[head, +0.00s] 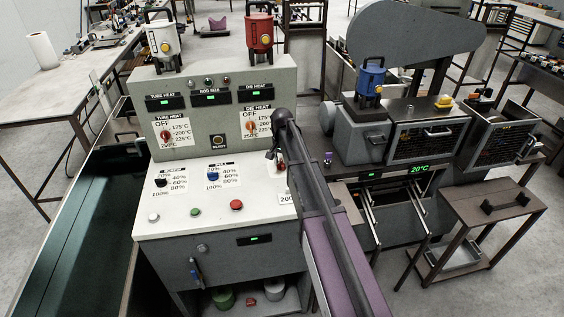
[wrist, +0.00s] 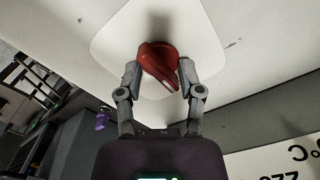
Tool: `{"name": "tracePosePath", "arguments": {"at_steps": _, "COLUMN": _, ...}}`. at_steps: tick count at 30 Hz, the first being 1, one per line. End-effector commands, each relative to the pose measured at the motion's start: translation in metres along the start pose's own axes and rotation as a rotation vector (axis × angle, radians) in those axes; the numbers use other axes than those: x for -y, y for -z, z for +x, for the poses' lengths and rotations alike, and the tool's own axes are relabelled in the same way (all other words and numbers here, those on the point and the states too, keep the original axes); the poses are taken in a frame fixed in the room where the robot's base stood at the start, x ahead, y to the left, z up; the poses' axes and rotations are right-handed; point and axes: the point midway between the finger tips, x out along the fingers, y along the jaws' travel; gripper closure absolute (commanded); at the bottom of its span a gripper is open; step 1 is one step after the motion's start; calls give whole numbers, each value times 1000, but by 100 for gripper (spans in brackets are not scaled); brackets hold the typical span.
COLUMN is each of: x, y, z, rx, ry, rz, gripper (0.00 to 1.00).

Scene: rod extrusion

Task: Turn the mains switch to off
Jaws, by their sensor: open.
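A red rotary knob (wrist: 158,60) sits on a white plate (wrist: 112,45) in the wrist view. Its lettering is not visible, so I cannot tell from it whether this is the mains switch. My gripper (wrist: 162,74) is open, one finger on each side of the knob. The fingertips are close to its sides; I cannot tell whether they touch. In the head view my gripper (head: 274,157) is at the right part of the white control panel (head: 245,220). My arm hides much of that area, with a bit of red beside the fingers.
A grey machine (head: 370,135) stands at right.

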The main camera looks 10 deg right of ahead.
Motion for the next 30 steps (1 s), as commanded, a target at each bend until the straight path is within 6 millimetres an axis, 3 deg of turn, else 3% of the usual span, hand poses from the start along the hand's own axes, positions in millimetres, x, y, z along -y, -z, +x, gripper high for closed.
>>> {"name": "tracePosePath", "arguments": {"at_steps": 30, "x": 0, "y": 0, "z": 0, "rx": 0, "ry": 0, "rz": 666, "gripper": 51}}
